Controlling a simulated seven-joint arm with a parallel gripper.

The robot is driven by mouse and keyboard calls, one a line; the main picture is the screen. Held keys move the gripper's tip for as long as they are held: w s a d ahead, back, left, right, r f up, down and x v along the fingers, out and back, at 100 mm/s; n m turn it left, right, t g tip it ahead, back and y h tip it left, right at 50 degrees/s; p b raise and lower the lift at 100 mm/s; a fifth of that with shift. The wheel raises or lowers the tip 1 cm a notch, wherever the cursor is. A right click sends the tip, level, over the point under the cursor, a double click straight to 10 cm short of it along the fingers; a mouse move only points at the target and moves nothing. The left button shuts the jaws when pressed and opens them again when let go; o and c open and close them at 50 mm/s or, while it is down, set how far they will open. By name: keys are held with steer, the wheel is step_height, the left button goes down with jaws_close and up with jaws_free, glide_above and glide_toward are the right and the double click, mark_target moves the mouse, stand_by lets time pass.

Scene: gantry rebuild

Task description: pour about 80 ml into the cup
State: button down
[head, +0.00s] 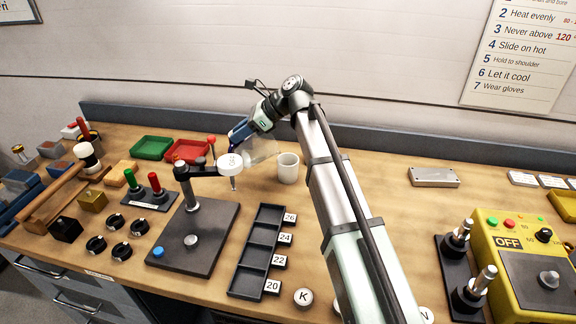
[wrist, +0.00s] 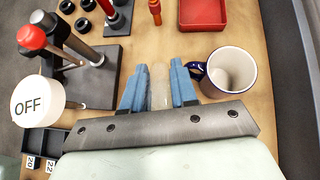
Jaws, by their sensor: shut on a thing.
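A white cup (head: 288,170) stands upright on the bench. In the wrist view the cup (wrist: 233,72) shows a dark blue rim and handle, and its inside looks empty. My gripper (head: 241,132) is left of the cup and above the bench. In the wrist view my gripper (wrist: 157,84) has its blue fingers on either side of a pale, clear thing (wrist: 158,88). In the head view a clear vessel (head: 263,150) shows faintly beside the fingers, left of the cup and apart from it. Its outline, tilt and contents are hard to make out.
A round white OFF knob (head: 230,161) on a stand (head: 200,235) is close to the gripper's left. Red (head: 187,151) and green (head: 152,147) trays lie behind. A black slotted tray (head: 258,250) lies in front. The bench right of my arm is clear up to a metal block (head: 434,177).

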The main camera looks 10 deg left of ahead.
steer(key=shift+a+f+h, duration=0.1)
steer(key=shift+a+h, duration=0.4)
steer(key=shift+h, duration=0.2)
steer(key=shift+s+a+f+h, duration=0.1)
steer(key=shift+a+f+h, duration=0.05)
steer(key=shift+f+h, duration=0.25)
